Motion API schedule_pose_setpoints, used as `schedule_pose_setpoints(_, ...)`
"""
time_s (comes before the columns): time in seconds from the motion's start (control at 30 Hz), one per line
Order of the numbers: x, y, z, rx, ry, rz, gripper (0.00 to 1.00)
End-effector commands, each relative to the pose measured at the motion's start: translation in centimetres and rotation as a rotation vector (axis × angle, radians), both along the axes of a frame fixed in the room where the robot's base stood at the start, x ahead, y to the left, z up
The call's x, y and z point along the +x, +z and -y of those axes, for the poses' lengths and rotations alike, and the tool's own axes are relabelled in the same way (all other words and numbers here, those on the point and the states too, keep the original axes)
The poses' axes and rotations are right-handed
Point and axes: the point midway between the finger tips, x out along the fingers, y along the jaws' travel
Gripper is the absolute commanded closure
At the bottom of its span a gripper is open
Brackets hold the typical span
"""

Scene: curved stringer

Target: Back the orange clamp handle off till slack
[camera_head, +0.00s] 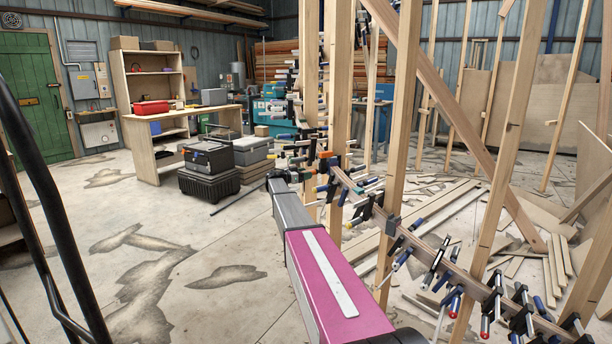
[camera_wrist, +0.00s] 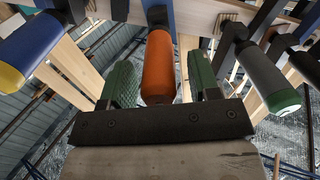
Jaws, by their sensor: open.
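The orange clamp handle (camera_wrist: 158,68) stands in the middle of the wrist view, its rounded end toward the camera. My gripper (camera_wrist: 161,78) is open, with one green finger on each side of the handle. A small gap shows between the handle and each finger, wider on the right. The handle's far end meets a dark clamp part (camera_wrist: 157,16) at the wooden stringer (camera_wrist: 190,14).
A blue handle with a yellow end (camera_wrist: 35,48) is at left and a grey handle with a green end (camera_wrist: 266,80) at right. In the head view, several clamps line the curved stringer (camera_head: 430,240) between wooden posts (camera_head: 408,130).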

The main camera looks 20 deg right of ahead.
Motion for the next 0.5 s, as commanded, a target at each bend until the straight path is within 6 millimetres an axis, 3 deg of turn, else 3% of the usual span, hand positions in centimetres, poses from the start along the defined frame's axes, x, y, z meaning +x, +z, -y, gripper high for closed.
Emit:
schedule_pose_setpoints(0.4,0.13,0.0,0.77,0.0,0.001,0.0,0.44)
schedule_pose_setpoints(0.5,0.12,-0.01,0.76,0.0,0.001,0.0,0.77)
